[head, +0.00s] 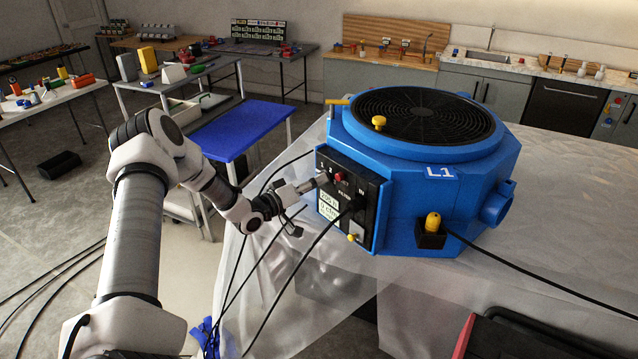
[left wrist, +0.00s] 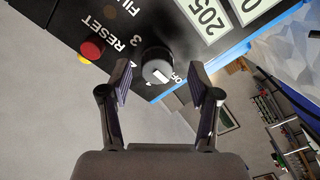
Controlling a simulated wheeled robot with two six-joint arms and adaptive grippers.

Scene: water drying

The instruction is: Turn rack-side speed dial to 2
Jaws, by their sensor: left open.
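The blue machine (head: 420,190) marked L1 stands on the sheet-covered table, with a black control panel (head: 365,215) on its left face. In the left wrist view the black round speed dial (left wrist: 156,66) shows with a white mark on its face. Which setting the mark points to is hard to tell. My left gripper (head: 319,183) is at the panel. The left wrist view shows its fingers (left wrist: 161,82) open, one on each side of the dial, without clear contact. My right gripper is not in view.
A red reset button (left wrist: 92,48) sits beside the dial. Black cables (head: 292,275) hang in front of the panel. A yellow plug (head: 432,222) is on the machine's front. Translucent sheeting (head: 560,210) covers the table. A blue-topped table (head: 240,128) stands behind my left arm.

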